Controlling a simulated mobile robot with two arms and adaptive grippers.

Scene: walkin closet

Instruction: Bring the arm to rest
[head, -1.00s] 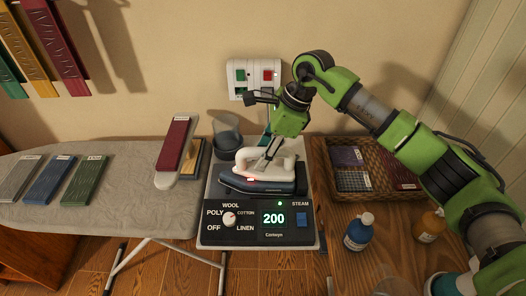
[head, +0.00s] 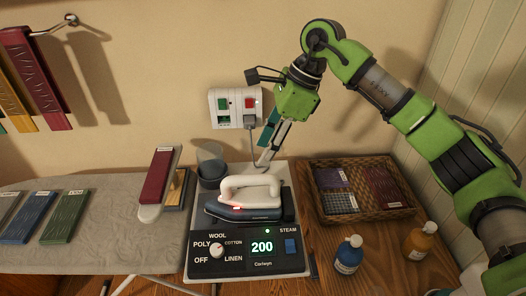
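My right gripper (head: 266,147) is raised behind and above the iron, in front of the wall. Its fingers look spread, with nothing between them, and appear clear of the handle. The iron (head: 243,213), dark below with a white handle, sits flat on the station (head: 198,264). A small red light glows on the iron. The station's display reads 200, and its dial (head: 216,250) points up, near WOOL. My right arm reaches in from the right side, bent at a high elbow. My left gripper is not in view.
A wall outlet (head: 216,120) with a plugged cord is behind the gripper. The ironing board (head: 104,255) with folded cloths is left.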

